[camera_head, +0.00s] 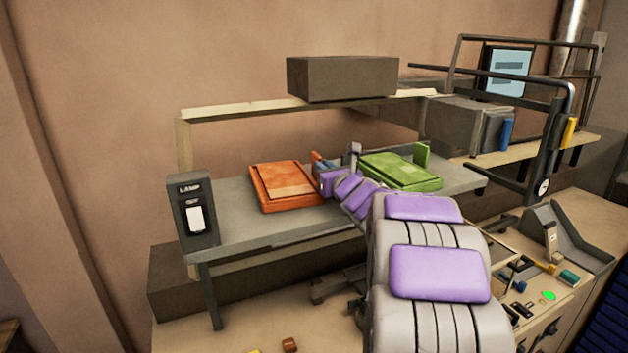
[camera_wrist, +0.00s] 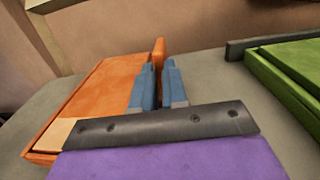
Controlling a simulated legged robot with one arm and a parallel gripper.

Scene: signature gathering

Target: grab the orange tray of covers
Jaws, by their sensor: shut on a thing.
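The orange tray (camera_head: 284,188) lies flat on the grey shelf, left of the green tray, with a flat orange-brown sheet or cover on it. In the wrist view the orange tray (camera_wrist: 105,95) fills the left side, with a raised orange tab (camera_wrist: 158,53) at its right edge. My gripper (camera_head: 318,162) reaches in from the right at that edge. In the wrist view its blue fingers (camera_wrist: 158,85) are close together, shut on the tab of the orange tray. The finger contact is partly hidden.
A green tray (camera_head: 402,171) lies to the right on the same grey shelf (camera_head: 235,215). A lamp switch box (camera_head: 194,211) stands at the shelf's left end. A dark box (camera_head: 342,77) sits on the wooden board above. A metal rail frame (camera_head: 555,130) rises at the right.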

